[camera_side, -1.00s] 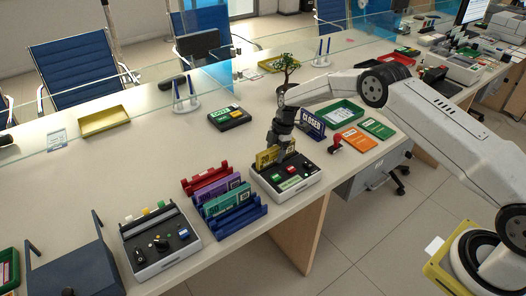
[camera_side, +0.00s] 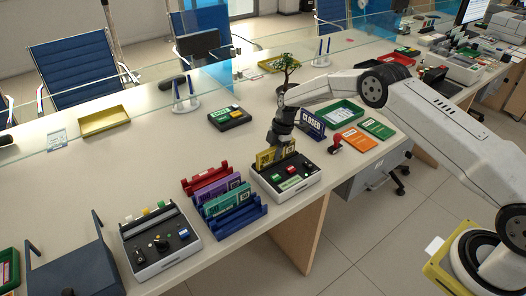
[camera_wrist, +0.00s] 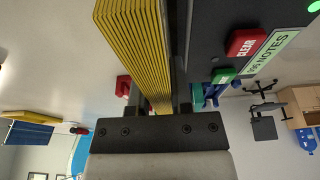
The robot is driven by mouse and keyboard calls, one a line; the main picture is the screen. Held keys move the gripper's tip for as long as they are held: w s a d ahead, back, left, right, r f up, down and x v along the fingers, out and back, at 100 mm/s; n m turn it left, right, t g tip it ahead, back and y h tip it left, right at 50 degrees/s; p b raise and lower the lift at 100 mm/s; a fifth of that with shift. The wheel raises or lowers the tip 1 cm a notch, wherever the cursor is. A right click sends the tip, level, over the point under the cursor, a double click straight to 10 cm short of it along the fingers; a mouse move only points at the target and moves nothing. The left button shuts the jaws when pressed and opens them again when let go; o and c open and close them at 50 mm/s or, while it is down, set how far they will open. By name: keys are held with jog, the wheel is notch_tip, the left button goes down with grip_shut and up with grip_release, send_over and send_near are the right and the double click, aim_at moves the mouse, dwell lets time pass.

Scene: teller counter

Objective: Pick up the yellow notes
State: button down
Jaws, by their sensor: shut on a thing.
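The yellow notes (camera_side: 266,159) stand on edge at the back of the white and black counting machine (camera_side: 288,182) in the side view. In the wrist view the yellow notes (camera_wrist: 133,40) are a thick stack running down between my jaws. My gripper (camera_side: 280,145) is at the notes from above and behind, shut on them; it also shows in the wrist view (camera_wrist: 158,108). The notes stand upright, at or just above the machine; I cannot tell whether they touch it. The machine's red CLEAR button (camera_wrist: 244,43) and its display reading NOTES (camera_wrist: 268,52) are beside the stack.
A rack with red, purple, teal and blue holders (camera_side: 238,219) stands left of the machine. A CLOSED sign (camera_side: 312,125), a red stamp (camera_side: 335,145) and a small potted plant (camera_side: 287,68) are close to my arm. Open counter lies behind the rack.

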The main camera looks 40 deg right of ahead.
aim_at(274, 147)
jog(key=shift+r, duration=0.1)
jog(key=shift+r, duration=1.6)
jog(key=s+r, duration=0.9)
jog(key=s, duration=0.5)
jog(key=shift+r, duration=0.3)
